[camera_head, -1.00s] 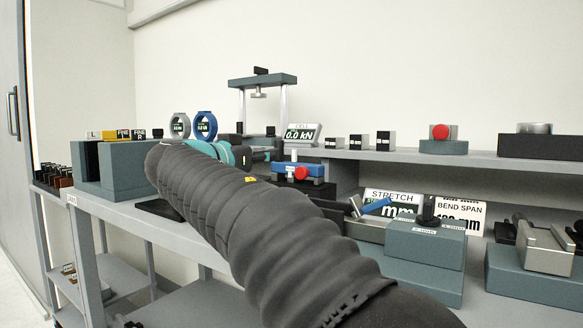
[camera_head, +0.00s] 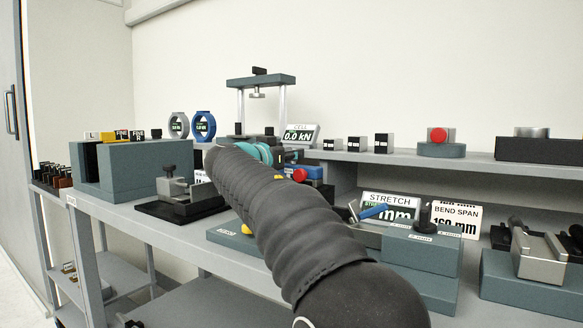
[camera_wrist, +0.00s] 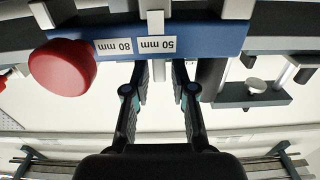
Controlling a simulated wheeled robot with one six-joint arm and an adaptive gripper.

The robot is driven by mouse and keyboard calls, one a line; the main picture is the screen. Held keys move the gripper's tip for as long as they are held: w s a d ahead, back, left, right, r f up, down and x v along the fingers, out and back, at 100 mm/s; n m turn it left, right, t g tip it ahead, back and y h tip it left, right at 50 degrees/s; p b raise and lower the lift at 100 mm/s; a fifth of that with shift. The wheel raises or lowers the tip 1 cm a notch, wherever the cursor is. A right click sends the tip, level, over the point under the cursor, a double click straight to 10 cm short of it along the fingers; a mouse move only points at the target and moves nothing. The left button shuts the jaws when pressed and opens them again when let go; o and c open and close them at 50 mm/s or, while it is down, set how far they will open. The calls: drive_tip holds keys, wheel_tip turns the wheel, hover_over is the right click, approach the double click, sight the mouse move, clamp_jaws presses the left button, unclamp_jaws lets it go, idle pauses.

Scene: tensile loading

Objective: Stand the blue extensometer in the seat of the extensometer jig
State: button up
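The blue extensometer (camera_wrist: 200,40) is a long blue bar with a red knob (camera_wrist: 62,66) and upside-down "80 mm" and "50 mm" labels, across the top of the wrist view. In the head view its blue end and red knob (camera_head: 300,175) show behind my arm, which hides the rest.
A clamp on a black plate (camera_head: 180,200) and a blue-grey block (camera_head: 125,175) stand on the left of the bench. A load frame (camera_head: 262,82) stands behind. Blocks with a "STRETCH" display (camera_head: 390,206) and a metal vise (camera_head: 545,250) are on the right.

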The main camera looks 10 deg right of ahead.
drive_tip(key=shift+w+d, duration=0.35)
clamp_jaws()
drive_tip(key=shift+r, duration=0.1)
